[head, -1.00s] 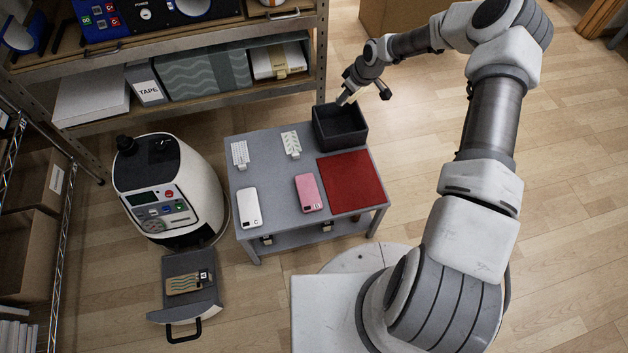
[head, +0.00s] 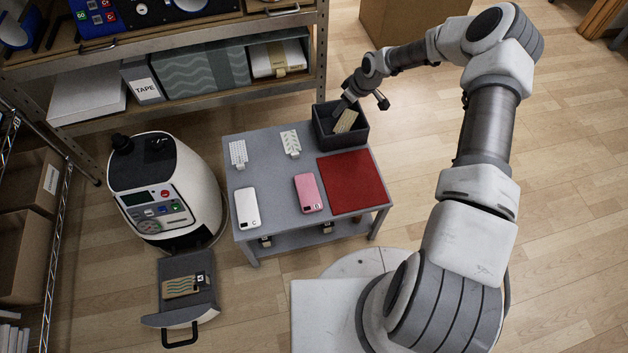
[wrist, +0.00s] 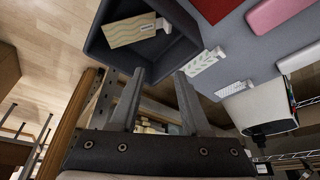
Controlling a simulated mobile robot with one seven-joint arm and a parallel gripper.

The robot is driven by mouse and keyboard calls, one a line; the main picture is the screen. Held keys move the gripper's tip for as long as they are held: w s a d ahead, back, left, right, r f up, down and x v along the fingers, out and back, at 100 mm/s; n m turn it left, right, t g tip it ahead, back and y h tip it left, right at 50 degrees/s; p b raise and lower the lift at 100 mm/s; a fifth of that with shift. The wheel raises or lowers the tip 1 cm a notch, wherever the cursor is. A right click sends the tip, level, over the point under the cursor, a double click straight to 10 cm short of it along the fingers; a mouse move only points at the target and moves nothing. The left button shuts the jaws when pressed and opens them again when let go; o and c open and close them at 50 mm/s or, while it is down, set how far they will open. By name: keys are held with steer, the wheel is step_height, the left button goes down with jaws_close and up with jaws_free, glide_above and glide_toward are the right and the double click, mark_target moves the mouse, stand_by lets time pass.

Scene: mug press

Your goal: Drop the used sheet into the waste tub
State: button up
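The waste tub (head: 359,137) is a dark open box at the back right corner of the grey table. A tan sheet (head: 346,120) with wavy lines and a small tag is inside it; whether it lies flat or leans is hard to tell. In the wrist view the sheet (wrist: 133,31) rests inside the tub (wrist: 103,62), clear of my fingers. My gripper (wrist: 160,74) is open and empty, its fingertips apart.
On the table (head: 270,174) are two white patterned sheets (head: 290,143) (head: 239,153), a white phone case (head: 247,208), a pink case (head: 308,192) and a red mat (head: 352,182). The press (head: 165,190) stands left, its drawer (head: 186,299) out with another wavy sheet (head: 184,285).

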steer(key=shift+r, duration=0.1)
steer(key=p+v, duration=0.5)
steer(key=v, duration=1.2)
steer(key=shift+s+r, duration=0.1)
steer(key=shift+r, duration=0.15)
